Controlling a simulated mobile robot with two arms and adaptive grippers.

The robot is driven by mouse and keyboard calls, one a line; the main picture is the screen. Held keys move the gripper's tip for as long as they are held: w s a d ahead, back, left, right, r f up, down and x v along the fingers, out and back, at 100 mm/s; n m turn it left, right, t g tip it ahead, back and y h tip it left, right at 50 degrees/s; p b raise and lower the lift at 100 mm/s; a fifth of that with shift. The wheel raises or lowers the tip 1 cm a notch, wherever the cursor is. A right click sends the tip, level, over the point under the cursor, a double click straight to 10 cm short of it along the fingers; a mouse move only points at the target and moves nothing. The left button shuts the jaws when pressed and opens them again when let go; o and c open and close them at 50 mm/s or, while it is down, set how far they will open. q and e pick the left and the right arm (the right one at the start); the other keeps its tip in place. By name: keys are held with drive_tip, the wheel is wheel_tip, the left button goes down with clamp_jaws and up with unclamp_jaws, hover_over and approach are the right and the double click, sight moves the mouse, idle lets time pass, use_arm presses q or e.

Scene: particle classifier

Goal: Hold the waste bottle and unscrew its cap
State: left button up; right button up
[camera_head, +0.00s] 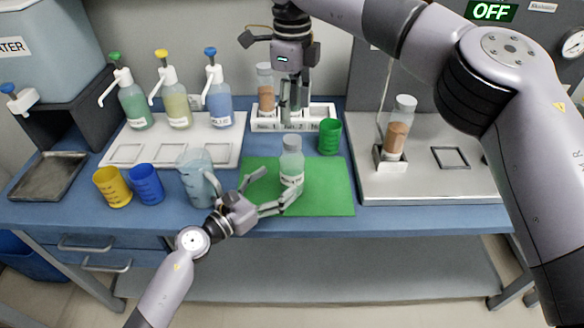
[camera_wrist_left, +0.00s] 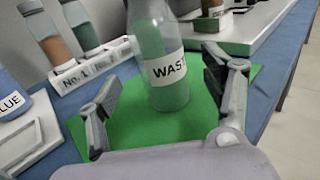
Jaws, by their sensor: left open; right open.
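The waste bottle (camera_head: 291,170) stands upright on the green mat (camera_head: 330,195), its grey cap (camera_head: 293,141) on top. In the left wrist view the clear bottle (camera_wrist_left: 165,85) shows its "WAS…" label, and its top is cut off. My left gripper (camera_head: 278,190) is open, low beside the bottle. In the wrist view its two fingers (camera_wrist_left: 165,105) are spread on either side of the bottle, with gaps visible. My right gripper (camera_head: 291,105) is open and points down above the bottle's cap, apart from it, in front of the white rack.
A white rack (camera_head: 320,118) with sample bottles stands behind. A green cup (camera_head: 329,136) is right of the waste bottle. A clear beaker (camera_head: 194,180), blue cup (camera_head: 146,184) and yellow cup (camera_head: 112,186) stand left. A white device (camera_head: 425,185) is at right.

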sight(283, 177)
use_arm(q)
drive_tip(key=shift+x, duration=3)
drive_tip(key=shift+f, duration=0.1)
clamp_jaws()
